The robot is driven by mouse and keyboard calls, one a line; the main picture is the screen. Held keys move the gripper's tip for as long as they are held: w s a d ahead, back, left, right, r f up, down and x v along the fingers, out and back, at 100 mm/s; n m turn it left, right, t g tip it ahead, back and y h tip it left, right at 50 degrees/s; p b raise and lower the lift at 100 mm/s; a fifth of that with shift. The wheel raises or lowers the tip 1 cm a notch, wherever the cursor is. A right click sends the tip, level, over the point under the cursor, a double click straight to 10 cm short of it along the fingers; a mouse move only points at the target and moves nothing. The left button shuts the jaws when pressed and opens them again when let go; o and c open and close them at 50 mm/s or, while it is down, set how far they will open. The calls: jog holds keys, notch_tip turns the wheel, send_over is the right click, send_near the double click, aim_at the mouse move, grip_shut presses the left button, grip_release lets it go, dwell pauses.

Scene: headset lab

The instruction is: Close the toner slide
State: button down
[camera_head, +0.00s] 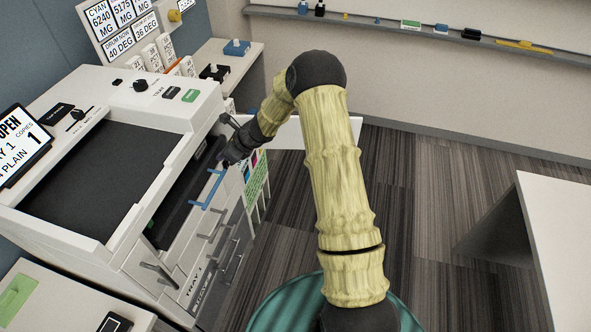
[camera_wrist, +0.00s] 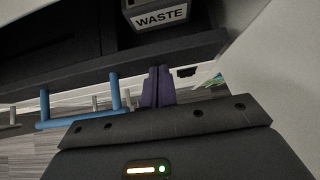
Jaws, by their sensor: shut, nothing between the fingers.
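The toner slide appears to be the dark drawer (camera_head: 182,205) in the right side of the white printer, standing out from its body. A blue bar handle (camera_head: 208,190) is on its front. In the wrist view the dark slide front (camera_wrist: 60,78) runs across the top, with the blue handle (camera_wrist: 85,115) at left and a box marked WASTE (camera_wrist: 158,14) above. My gripper (camera_head: 226,160) is at the far end of the slide, beyond the handle. In the wrist view its purple fingers (camera_wrist: 158,88) are together and empty, right of the handle and close to the slide front; contact cannot be told.
The white printer (camera_head: 190,100) has a screen (camera_head: 18,140) reading OPEN. Grey tray handles (camera_head: 228,255) stick out below the slide. A white panel (camera_head: 280,133) stands out beyond my gripper.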

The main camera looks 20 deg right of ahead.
jog(key=shift+s+d, duration=0.1)
jog(key=s+d+f+b+v, duration=0.1)
jog(key=f+b+v, duration=0.1)
jog(key=v, duration=1)
jog(key=shift+s+d+r, duration=0.15)
jog(key=shift+d+r, duration=0.1)
jog(key=shift+d, duration=0.2)
